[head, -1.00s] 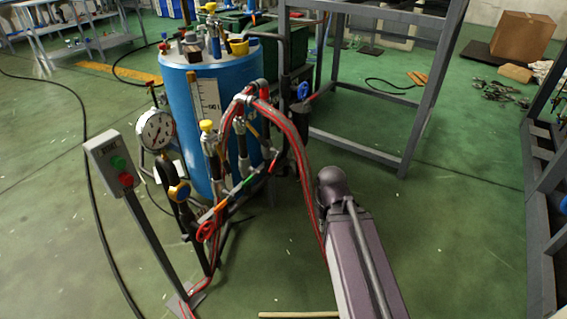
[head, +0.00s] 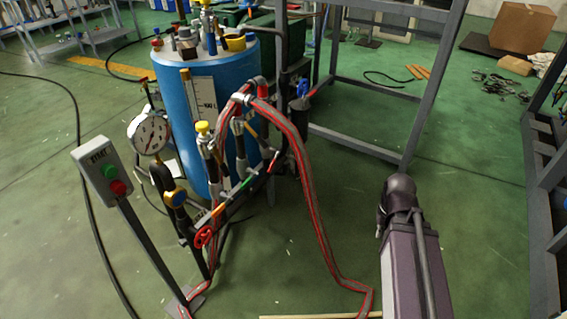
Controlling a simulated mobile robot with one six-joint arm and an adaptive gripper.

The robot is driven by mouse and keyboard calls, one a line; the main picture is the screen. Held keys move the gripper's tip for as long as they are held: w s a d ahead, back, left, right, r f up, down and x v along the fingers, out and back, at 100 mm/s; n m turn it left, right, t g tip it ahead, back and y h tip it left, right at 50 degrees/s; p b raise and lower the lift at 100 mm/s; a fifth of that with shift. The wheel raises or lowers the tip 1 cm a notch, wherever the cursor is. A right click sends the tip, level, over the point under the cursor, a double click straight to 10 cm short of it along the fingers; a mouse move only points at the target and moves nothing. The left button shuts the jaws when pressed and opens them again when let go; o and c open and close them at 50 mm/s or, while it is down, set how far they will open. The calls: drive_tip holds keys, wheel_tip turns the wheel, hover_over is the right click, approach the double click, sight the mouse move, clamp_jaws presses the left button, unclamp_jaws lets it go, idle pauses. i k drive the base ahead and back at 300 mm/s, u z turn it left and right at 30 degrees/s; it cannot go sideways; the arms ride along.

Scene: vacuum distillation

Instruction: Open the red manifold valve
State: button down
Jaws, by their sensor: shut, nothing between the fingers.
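A red handwheel valve (head: 203,236) sits at the lower left end of the slanted manifold pipe (head: 238,192), in front of the blue tank (head: 208,120). The frame does not show whether the wheel is turned open or closed. A small thin red handle (head: 273,161) shows higher on the same pipe. My arm is at the right, well apart from the handwheel, with the clear floor and a hose between them. Its dark joint shows, but I cannot make out my gripper or its fingers.
A gauge (head: 149,135) and a post-mounted button box (head: 103,172) stand left of the manifold. Red-striped hoses (head: 312,200) arch from the manifold down to the floor. A grey metal frame (head: 435,85) stands behind, and a blue-grey rack (head: 545,200) is at the right edge.

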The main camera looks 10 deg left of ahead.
sight(274, 161)
drive_tip(key=z, duration=4.7)
drive_tip(key=i, duration=0.1)
drive_tip(key=u, duration=2.6)
drive_tip(key=k, duration=0.5)
drive_tip(key=u, duration=2.55)
